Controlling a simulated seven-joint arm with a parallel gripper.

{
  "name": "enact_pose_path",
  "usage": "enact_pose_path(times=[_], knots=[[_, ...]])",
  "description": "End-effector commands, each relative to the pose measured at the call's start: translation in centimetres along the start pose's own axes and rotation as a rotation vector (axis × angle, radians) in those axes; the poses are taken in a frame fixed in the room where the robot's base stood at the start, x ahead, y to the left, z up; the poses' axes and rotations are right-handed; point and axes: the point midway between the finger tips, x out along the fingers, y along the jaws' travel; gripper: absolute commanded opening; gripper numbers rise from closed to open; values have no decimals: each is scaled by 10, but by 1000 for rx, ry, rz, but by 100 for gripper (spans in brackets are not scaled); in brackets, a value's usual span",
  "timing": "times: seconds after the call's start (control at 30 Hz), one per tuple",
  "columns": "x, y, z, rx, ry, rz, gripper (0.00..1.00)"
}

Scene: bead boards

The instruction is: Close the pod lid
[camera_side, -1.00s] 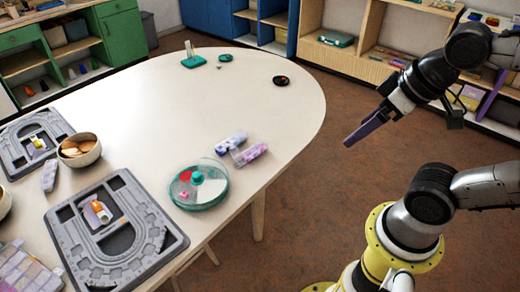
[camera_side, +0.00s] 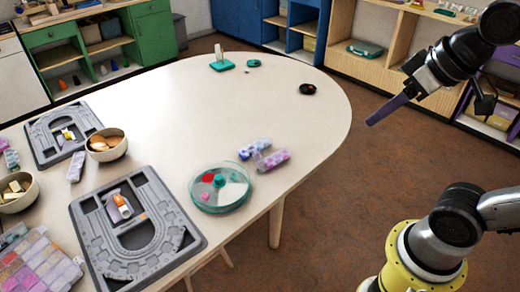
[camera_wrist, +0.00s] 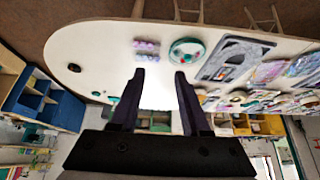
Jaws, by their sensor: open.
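Two small bead pods lie side by side near the table's front right edge: a blue-lilac one (camera_side: 254,148) and a pink-purple one (camera_side: 273,160). A small clear flap seems to stand up at the left end of the pink-purple pod; its exact angle is too small to tell. Both pods also show in the wrist view, a lilac-pink one (camera_wrist: 146,43) and one below it (camera_wrist: 147,57). My gripper (camera_side: 368,124) hangs right of the table, over the floor in the picture, apart from the pods. In the wrist view its dark fingers (camera_wrist: 160,75) are apart with nothing between them.
A round clear-lidded teal case (camera_side: 222,205) sits left of the pods. Grey bead boards (camera_side: 183,240), bowls (camera_side: 107,155) and a sectioned bead box (camera_side: 30,268) crowd the table's left. A black dish (camera_side: 307,89) and teal stand (camera_side: 222,66) are at the far end. The table's middle is clear.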

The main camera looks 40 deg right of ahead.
Motion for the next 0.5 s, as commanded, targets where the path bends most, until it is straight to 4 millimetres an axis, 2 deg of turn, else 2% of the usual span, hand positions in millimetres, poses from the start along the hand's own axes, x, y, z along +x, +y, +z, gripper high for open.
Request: enact_pose_path(times=[0.03, 0.17, 0.27, 0.37, 0.5], knots=[[-2, 0, -20, 5, -9, 1, 46], [-1, -1, -67, 16, -37, 2, 46], [8, -1, -104, 24, -68, 4, 46], [25, -1, -140, 31, -103, 6, 46], [59, -1, -183, 40, -157, 10, 46]])
